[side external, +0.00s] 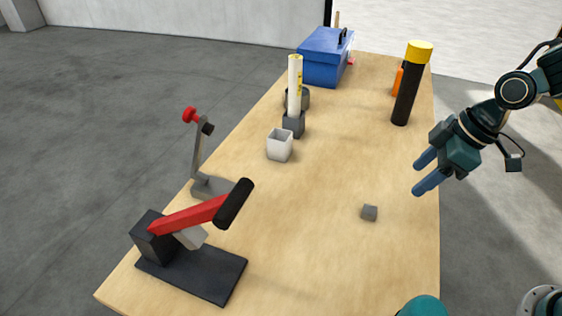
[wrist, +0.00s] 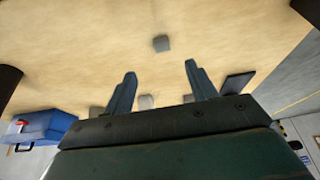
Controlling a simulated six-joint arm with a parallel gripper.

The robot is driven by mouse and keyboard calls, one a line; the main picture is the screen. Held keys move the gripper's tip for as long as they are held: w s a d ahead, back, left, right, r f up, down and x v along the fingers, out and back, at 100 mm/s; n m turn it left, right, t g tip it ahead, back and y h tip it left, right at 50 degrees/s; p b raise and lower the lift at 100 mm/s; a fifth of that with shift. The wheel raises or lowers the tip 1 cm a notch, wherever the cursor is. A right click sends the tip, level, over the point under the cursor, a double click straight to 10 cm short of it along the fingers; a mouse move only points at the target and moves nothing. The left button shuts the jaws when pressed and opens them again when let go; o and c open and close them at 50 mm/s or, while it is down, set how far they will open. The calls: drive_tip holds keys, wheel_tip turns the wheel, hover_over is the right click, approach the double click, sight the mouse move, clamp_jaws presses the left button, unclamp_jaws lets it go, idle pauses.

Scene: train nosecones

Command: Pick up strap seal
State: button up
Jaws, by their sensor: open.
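A small grey block (side external: 369,212), which I take to be the strap seal, lies alone on the wooden table (side external: 330,240) toward the right side. It also shows in the wrist view (wrist: 161,43), beyond the fingertips and roughly centred between them. My gripper (side external: 420,175) is above the table's right edge, with its two blue fingers spread and pointing left. In the wrist view my gripper (wrist: 160,70) is open, with nothing between its fingers. It is apart from the block.
A red-handled tool on a black base (side external: 200,270) stands at the front left, by a red-knobbed lever (side external: 199,150). A white cup (side external: 279,145), a white-and-yellow tube (side external: 295,85), a blue toolbox (side external: 323,58) and a yellow-capped black cylinder (side external: 409,85) stand farther back. The table around the block is clear.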

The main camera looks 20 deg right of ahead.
hover_over(375, 212)
drive_tip(key=s+d, duration=0.2)
drive_tip(key=shift+d+f, duration=0.2)
drive_tip(key=shift+f, duration=3.7)
drive_tip(key=shift+a+f, duration=0.1)
drive_tip(key=shift+x, duration=2.5)
drive_tip(key=shift+w+a, duration=0.1)
drive_tip(key=shift+c, duration=0.5)
drive_tip(key=c, duration=1)
